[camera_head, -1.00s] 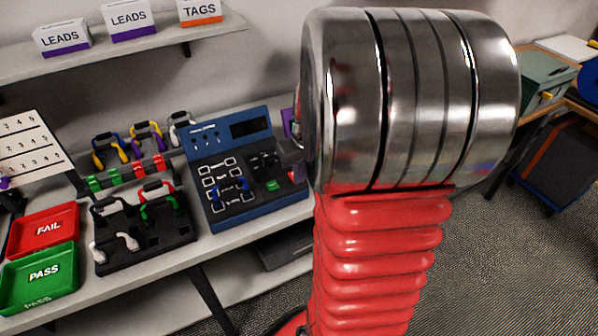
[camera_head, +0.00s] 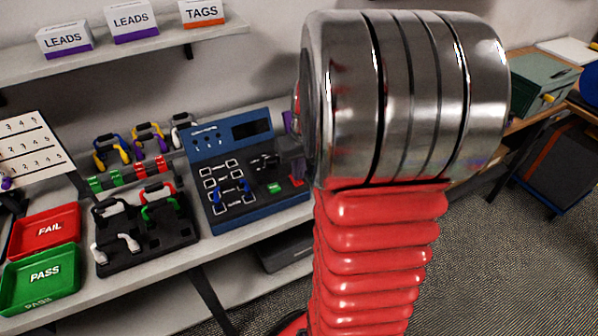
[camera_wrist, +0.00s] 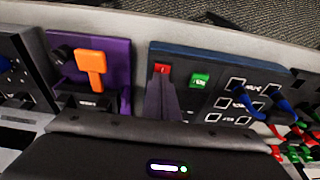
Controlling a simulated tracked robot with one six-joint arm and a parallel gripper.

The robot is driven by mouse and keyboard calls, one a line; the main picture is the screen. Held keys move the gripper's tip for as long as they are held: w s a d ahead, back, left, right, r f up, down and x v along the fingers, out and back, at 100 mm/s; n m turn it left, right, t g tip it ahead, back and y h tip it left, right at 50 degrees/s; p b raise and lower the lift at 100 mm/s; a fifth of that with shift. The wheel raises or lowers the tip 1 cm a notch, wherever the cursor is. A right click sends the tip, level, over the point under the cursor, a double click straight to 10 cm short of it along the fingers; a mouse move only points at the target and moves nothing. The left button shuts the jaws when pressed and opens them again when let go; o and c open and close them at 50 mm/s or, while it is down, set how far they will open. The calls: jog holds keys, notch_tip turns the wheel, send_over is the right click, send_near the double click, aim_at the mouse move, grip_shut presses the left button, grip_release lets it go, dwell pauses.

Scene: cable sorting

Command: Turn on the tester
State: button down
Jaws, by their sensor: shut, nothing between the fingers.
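The tester (camera_head: 228,215) is a blue box on the bench in the head view, with a dark screen on its raised back panel. It carries a green button (camera_head: 274,188) and a red switch (camera_head: 296,182) at its right side. The wrist view shows the tester (camera_wrist: 225,65) upside down, with the red switch (camera_wrist: 162,68) and the green button (camera_wrist: 200,80). My gripper (camera_wrist: 161,84) is shut and empty, its tips by the red switch; I cannot tell whether they touch. My arm hides most of the gripper in the head view. A blue lead (camera_head: 230,190) sits on the tester.
An orange-handled switch on a purple panel (camera_wrist: 116,75) stands beside the tester. Left of the tester is a black holder (camera_head: 150,245) with several leads, then the red FAIL tray (camera_head: 42,228) and green PASS tray (camera_head: 40,275). A shelf (camera_head: 110,55) is above.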

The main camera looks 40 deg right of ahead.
aim_at(299, 183)
jog(key=shift+r, duration=0.1)
jog(key=shift+r, duration=0.3)
jog(key=v, duration=0.3)
jog(key=shift+w+r, duration=0.15)
jog(key=shift+r, duration=0.1)
jog(key=s+a+r, duration=0.1)
jog(key=s+r, duration=0.3)
jog(key=r, duration=0.4)
jog(key=shift+s+r, duration=0.25)
jog(key=shift+s, duration=0.05)
jog(key=shift+a, duration=0.1)
